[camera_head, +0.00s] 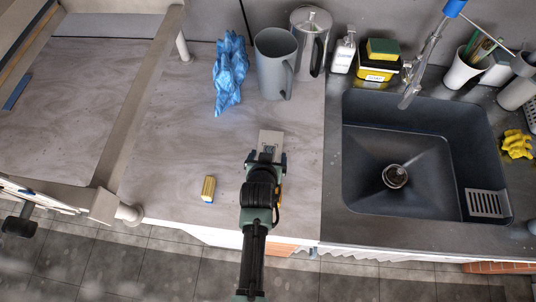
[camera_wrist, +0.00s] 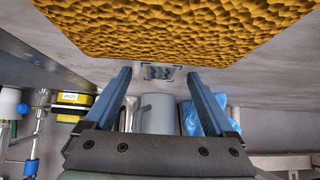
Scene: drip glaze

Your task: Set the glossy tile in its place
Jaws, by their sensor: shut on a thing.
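My gripper (camera_head: 267,157) is over the counter to the left of the sink, pointing away from the front edge. Whether the tile touches the counter is unclear.
A yellow block (camera_head: 208,188) stands left of my gripper. A bumpy orange-yellow surface (camera_wrist: 190,25) is very near the wrist camera. Behind are a blue cloth (camera_head: 230,72), a grey pitcher (camera_head: 275,62) and a glass press (camera_head: 311,45). The sink (camera_head: 395,150) lies right.

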